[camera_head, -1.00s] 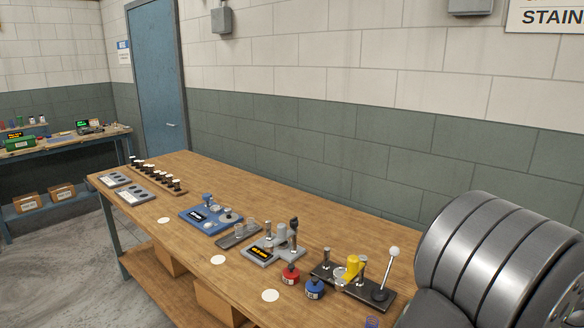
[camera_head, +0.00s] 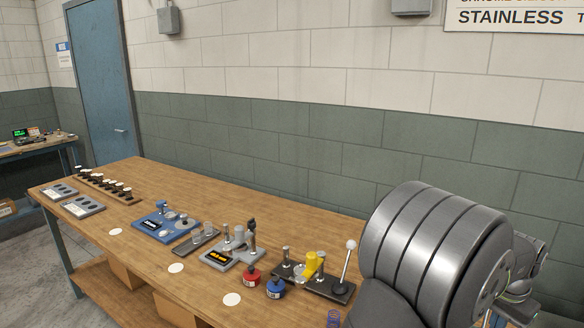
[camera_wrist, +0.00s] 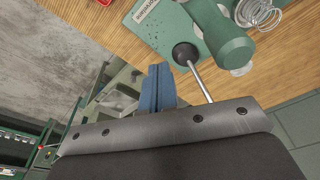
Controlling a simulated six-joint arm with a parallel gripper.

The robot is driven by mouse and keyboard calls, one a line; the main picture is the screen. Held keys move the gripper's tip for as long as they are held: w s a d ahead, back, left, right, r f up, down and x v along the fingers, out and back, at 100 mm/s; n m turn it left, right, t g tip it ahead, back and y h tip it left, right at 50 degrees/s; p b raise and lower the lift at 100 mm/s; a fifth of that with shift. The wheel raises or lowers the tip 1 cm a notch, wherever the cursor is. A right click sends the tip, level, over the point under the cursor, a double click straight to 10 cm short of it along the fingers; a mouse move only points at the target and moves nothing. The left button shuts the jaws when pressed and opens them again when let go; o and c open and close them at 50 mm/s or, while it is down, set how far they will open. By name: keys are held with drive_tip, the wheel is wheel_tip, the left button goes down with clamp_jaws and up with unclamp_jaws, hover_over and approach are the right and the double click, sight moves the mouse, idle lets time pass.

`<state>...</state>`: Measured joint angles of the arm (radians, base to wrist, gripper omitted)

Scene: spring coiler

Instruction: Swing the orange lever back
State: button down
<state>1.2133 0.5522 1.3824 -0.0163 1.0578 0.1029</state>
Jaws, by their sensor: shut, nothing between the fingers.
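No orange part shows in either view. In the wrist view, a green machine (camera_wrist: 222,35) stands on the wooden bench, with a black round hub (camera_wrist: 185,53) and a steel rod (camera_wrist: 202,82) running from it toward me. The rod's end is hidden behind the grey body of my gripper, so its knob and colour cannot be seen. My gripper (camera_wrist: 158,72) has its blue fingers shut and empty, left of the rod and apart from it. In the head view my arm covers the right end of the bench, and the gripper is not visible there.
A steel coil spring (camera_wrist: 260,12) is beside the green machine. In the head view, a white-knobbed lever (camera_head: 346,265), a yellow part (camera_head: 311,263), red (camera_head: 251,276) and blue (camera_head: 276,288) pots and a blue fixture (camera_head: 160,227) stand along the bench (camera_head: 215,208). The bench's front strip is mostly clear.

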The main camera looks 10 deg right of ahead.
wheel_tip(320, 180, up, 7)
drive_tip(key=shift+r, duration=0.2)
idle(0.4)
idle(0.3)
drive_tip(key=c, duration=0.8)
unclamp_jaws()
drive_tip(key=o, duration=0.8)
drive_tip(key=r, duration=0.1)
drive_tip(key=w+a+r, duration=0.1)
drive_tip(key=a+n, duration=0.1)
drive_tip(key=shift+w+r, duration=0.25)
drive_tip(key=shift+r, duration=0.15)
drive_tip(key=shift+c, duration=0.2)
drive_tip(key=shift+o, duration=0.2)
drive_tip(key=w+a+r+n+t+h, duration=0.1)
drive_tip(key=w+a+r+n, duration=0.3)
drive_tip(key=a+r, duration=0.5)
drive_tip(key=shift+w+a+r+n+t, duration=0.3)
drive_tip(key=shift+a+n+t, duration=0.2)
drive_tip(key=shift+a+t, duration=0.35)
drive_tip(key=x, duration=1)
drive_tip(key=shift+d, duration=0.2)
drive_tip(key=shift+r, duration=0.25)
